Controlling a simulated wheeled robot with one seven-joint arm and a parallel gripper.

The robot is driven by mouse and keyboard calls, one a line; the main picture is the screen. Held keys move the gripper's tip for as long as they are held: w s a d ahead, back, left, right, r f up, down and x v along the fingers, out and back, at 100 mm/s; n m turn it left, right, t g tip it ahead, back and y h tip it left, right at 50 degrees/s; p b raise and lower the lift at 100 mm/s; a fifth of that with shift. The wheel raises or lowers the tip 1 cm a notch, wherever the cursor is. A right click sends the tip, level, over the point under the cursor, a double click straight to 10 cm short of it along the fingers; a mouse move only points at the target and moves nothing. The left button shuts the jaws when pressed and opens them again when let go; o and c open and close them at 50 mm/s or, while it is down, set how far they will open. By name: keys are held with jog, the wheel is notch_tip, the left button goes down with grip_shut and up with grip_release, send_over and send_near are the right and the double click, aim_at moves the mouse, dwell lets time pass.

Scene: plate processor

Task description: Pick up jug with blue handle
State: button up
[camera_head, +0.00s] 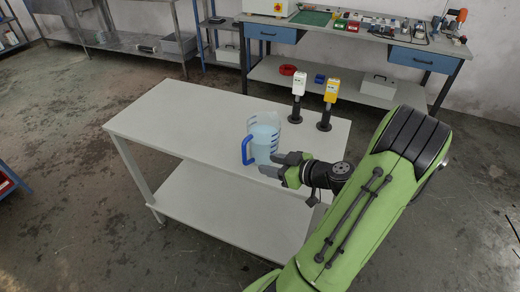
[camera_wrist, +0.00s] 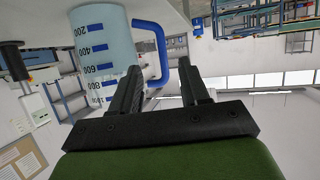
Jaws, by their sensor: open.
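The jug (camera_head: 264,138) is clear with pale blue contents and a blue handle (camera_head: 247,150) on its left side. It stands upright on the light table (camera_head: 180,115). My gripper (camera_head: 276,166) is beside the jug, at its near right side in the head view. In the wrist view the jug (camera_wrist: 102,50) appears upside down with blue measuring marks, and its handle (camera_wrist: 160,52) lies ahead between the lines of the two fingers. Whether a finger touches the jug is not clear.
A white device (camera_head: 299,85) and a yellow device (camera_head: 331,92) on black stands are on the table behind the jug. The left part of the tabletop is clear. A workbench (camera_head: 345,35) with blue drawers stands at the back.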

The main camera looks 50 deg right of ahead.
aim_at(259, 145)
jog(key=b+x, duration=0.1)
jog(key=x, duration=1.2)
jog(key=shift+w+a+f, duration=0.1)
jog(key=shift+w, duration=0.05)
grip_shut()
jog(key=shift+r, duration=0.2)
dwell(0.5)
